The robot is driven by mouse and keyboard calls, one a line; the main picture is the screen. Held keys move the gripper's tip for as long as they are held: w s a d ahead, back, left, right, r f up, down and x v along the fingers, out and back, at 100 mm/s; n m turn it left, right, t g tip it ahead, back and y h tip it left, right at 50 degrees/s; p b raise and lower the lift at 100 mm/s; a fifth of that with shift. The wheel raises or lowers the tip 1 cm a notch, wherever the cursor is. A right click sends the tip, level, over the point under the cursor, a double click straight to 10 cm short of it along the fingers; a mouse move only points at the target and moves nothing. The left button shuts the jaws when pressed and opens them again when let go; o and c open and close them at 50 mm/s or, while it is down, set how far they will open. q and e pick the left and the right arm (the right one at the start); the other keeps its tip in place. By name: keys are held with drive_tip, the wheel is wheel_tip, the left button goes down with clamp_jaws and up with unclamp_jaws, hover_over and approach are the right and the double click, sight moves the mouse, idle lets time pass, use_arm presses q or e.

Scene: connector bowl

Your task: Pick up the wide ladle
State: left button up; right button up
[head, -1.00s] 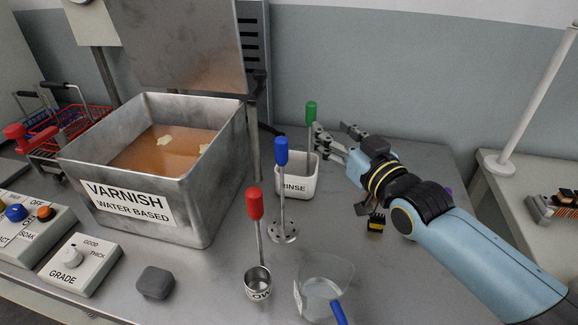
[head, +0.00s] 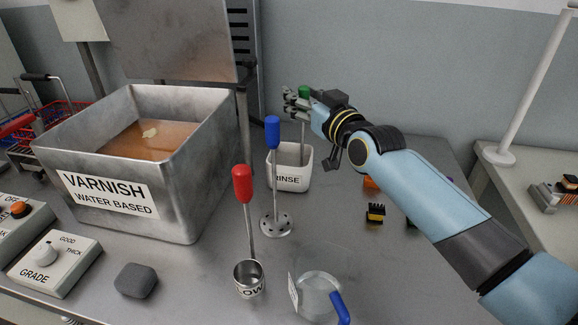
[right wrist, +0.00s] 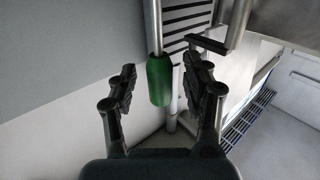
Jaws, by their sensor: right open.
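A green-handled tool (head: 304,92) stands upright in the white rinse pot (head: 290,184); its lower end is hidden, so I cannot tell its head shape. My right gripper (head: 296,101) is open at the green handle. In the right wrist view, the green handle (right wrist: 160,82) shows between the spread fingers of the right gripper (right wrist: 163,88), and no grip on it shows. A red-handled ladle (head: 243,184) has a small metal cup with partly readable lettering. A blue-handled tool (head: 273,134) ends in a flat perforated disc. My left gripper is out of view.
A metal varnish tank (head: 190,205) with orange liquid stands at the left. A clear jug (head: 318,297) with a blue handle is at the front. A grey block (head: 136,281) and a grade control box (head: 55,262) lie front left. Small connectors (head: 375,213) lie right of the pot.

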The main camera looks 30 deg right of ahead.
clamp_jaws()
